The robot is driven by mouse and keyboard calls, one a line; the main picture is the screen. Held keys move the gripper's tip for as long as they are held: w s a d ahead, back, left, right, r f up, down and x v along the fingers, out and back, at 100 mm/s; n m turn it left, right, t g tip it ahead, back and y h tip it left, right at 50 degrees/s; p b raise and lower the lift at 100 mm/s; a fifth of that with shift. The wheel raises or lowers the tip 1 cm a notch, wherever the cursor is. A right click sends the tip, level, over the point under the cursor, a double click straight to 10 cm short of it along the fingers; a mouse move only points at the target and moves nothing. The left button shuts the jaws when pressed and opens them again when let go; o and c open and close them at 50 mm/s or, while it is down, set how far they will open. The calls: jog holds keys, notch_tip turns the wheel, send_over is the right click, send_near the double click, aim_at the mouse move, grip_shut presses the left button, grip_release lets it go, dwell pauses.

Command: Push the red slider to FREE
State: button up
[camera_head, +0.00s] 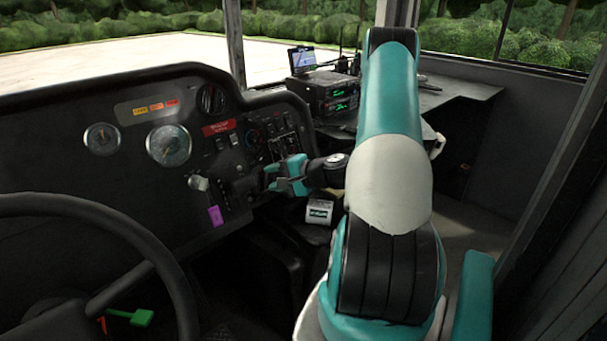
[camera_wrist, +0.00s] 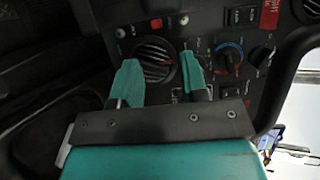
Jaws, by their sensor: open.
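My gripper (camera_head: 270,177) is open and empty in front of the lower right part of the dashboard. In the wrist view my gripper (camera_wrist: 160,62) has its two teal fingers apart over a panel, in front of a round slatted vent (camera_wrist: 152,50). A small red piece (camera_wrist: 163,62) shows on the vent between the fingertips; I cannot tell whether it is the slider. No FREE lettering is readable. In the head view my gripper hides part of the panel, and I cannot pick out the red slider there.
A knob with a red and blue arc (camera_wrist: 229,56) is right of the fingers. The dashboard (camera_head: 60,140) carries gauges and a grey knob (camera_head: 198,182). The steering wheel (camera_head: 120,245) fills the lower left. A radio stack (camera_head: 335,95) stands on the side desk (camera_head: 440,97).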

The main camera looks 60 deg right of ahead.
jog(key=v, duration=0.9)
jog(key=shift+s+r, duration=0.2)
jog(key=shift+s, duration=0.15)
